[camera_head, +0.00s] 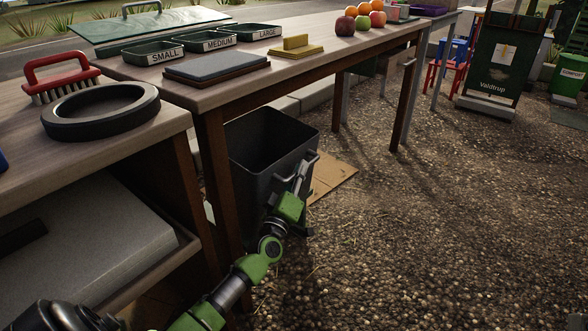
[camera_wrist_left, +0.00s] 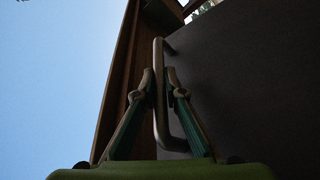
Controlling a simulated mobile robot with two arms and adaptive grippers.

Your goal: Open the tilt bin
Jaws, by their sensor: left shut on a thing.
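The tilt bin (camera_head: 257,192) is a dark grey, open-topped box under the near end of the long table. Its top opening faces up beside the table edge, and its inside looks dark, with no contents visible. My left gripper (camera_head: 301,174) is at the bin's outer face, near the top rim. In the left wrist view my left gripper (camera_wrist_left: 160,88) is shut on the bin's metal bar handle (camera_wrist_left: 158,118), one finger on each side. The bin's dark face (camera_wrist_left: 250,90) fills the right of that view. My right gripper is not in view.
The long wooden table (camera_head: 300,50) carries trays marked small, medium and large, a grey pad, a yellow block and fruit. A nearer bench (camera_head: 140,125) holds a red brush and a black ring. Cardboard (camera_head: 330,175) lies beside the bin. Gravel to the right is open.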

